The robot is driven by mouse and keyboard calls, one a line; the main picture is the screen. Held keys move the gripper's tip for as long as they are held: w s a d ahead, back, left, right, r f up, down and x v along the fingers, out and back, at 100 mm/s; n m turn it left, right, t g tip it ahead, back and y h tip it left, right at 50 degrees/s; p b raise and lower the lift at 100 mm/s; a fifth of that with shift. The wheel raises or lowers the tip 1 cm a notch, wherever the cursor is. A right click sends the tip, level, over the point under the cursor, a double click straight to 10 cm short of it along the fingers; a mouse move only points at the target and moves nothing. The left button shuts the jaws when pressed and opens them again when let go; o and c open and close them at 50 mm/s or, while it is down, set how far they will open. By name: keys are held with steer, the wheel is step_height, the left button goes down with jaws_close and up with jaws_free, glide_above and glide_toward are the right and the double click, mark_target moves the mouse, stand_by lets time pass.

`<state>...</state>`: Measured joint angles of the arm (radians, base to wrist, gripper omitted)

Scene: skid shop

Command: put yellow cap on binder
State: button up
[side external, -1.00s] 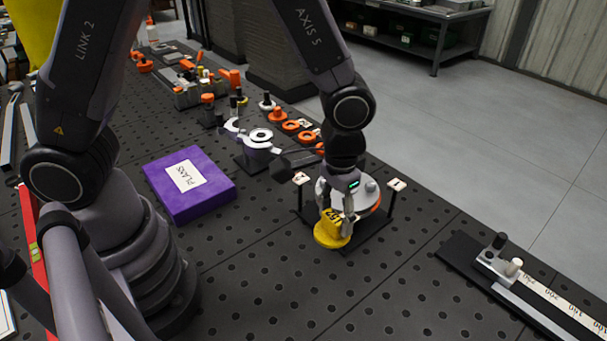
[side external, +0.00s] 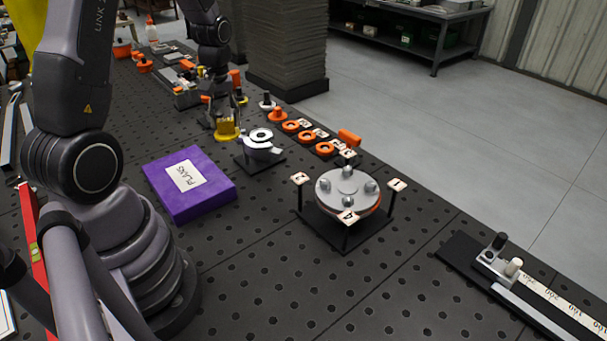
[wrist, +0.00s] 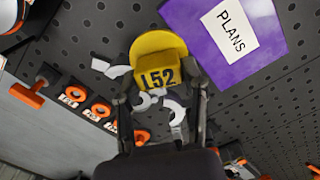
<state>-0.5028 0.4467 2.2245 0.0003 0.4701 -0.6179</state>
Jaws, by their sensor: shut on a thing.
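The yellow cap (side external: 227,129), a round disc with a block grip marked "L52", is held in my gripper (side external: 222,108). In the wrist view the cap (wrist: 160,62) sits between the two fingers of my gripper (wrist: 160,105), which are shut on its block. The purple binder (side external: 190,185), labelled "PLANS", lies flat on the table. It also shows in the wrist view (wrist: 262,45) at upper right, beside the cap. In the side view the cap is well behind the binder, to its upper right, and apart from it. The binder's top is bare except for its label.
A white ringed fixture (side external: 261,142) stands right of the binder. A round grey plate on a stand (side external: 347,185) with numbered tags is farther right. Orange rings (side external: 307,137) line the back edge. Tools and parts (side external: 180,85) crowd the far left. Table in front of the binder is clear.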

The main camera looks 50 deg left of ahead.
steer(key=s+a+n, duration=0.5)
steer(key=s+a, duration=0.4)
steer(key=a, duration=0.1)
glide_above(185, 174)
step_height(185, 174, down, 9)
steer(key=shift+d+f, duration=0.1)
steer(key=shift+f, duration=2)
steer(key=shift+f, duration=0.1)
steer(key=o, duration=1.2)
